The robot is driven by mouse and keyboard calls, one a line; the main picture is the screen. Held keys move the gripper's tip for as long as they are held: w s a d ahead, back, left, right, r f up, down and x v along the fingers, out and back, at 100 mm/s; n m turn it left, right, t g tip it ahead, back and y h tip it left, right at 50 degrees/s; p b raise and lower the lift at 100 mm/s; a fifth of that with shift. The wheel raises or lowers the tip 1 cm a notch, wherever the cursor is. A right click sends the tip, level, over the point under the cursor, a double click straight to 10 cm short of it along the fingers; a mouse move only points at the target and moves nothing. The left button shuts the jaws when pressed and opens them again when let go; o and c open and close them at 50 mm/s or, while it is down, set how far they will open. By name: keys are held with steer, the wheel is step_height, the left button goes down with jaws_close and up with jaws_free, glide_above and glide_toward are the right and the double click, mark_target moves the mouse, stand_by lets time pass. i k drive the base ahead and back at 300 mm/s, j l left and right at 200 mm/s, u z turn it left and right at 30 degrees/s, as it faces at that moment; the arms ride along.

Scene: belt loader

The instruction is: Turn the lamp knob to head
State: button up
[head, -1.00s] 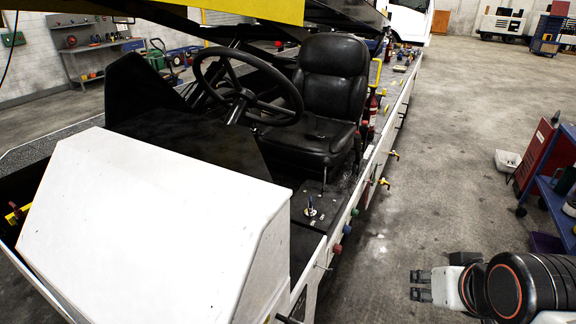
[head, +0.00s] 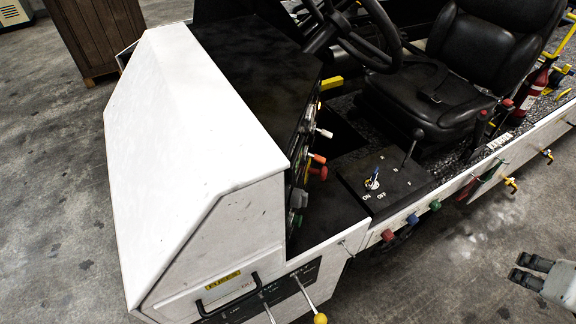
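The dash of the belt loader (head: 262,70) shows edge-on behind its white cowl. Several knobs and levers stick out of it: a white one (head: 324,132), an orange one (head: 318,157), a red one (head: 318,173), a grey one (head: 298,198) and a green one (head: 294,220). I cannot tell which is the lamp knob, and no head marking is readable. My gripper (head: 518,267) is at the lower right, outside the vehicle and well apart from the dash. Its two fingers are apart with nothing between them.
A switch box (head: 385,185) with an ON/OFF switch lies beside the seat. Levers, one yellow-tipped (head: 320,318), project at the front side. The floor at right is clear.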

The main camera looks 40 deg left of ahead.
mark_target(299, 199)
steer(key=u, duration=1.7)
steer(key=k+l, duration=0.1)
steer(key=l, duration=0.55)
steer(key=k+l, duration=0.1)
steer(key=l, duration=0.5)
steer(key=k+l, duration=0.1)
steer(key=l, duration=0.55)
